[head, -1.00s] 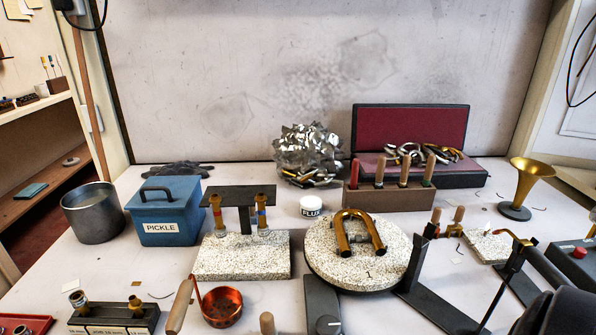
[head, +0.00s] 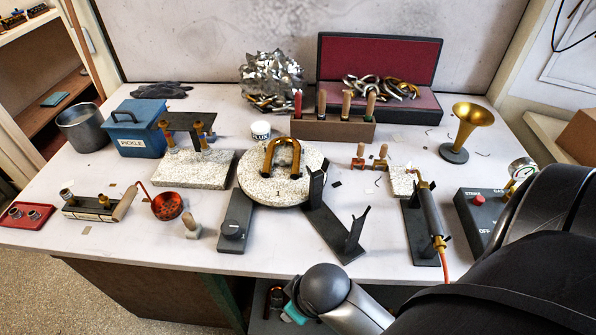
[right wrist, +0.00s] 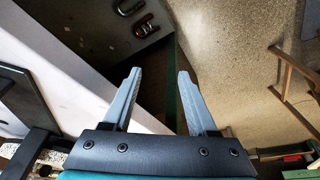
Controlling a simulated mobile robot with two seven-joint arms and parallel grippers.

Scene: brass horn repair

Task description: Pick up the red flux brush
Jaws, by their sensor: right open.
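A red-handled tool (head: 298,103), which looks like the red flux brush, stands upright in the long brown holder (head: 334,131) towards the back of the bench. It is at the left end of a row of handles; its lower end is hidden in the holder. My right gripper (right wrist: 159,72) is open and empty in the right wrist view, with the bench edge and the floor below it. In the head view my right arm is at the lower right, well in front of the holder and apart from it. My left gripper is not in view.
Around the holder are a white flux jar (head: 260,130), a round stone turntable (head: 255,188) with a brass U-shaped tube, and a red-lined case (head: 380,62). A torch (head: 431,215) in its stand and a brass bell (head: 468,127) stand to the right. The bench front is partly clear.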

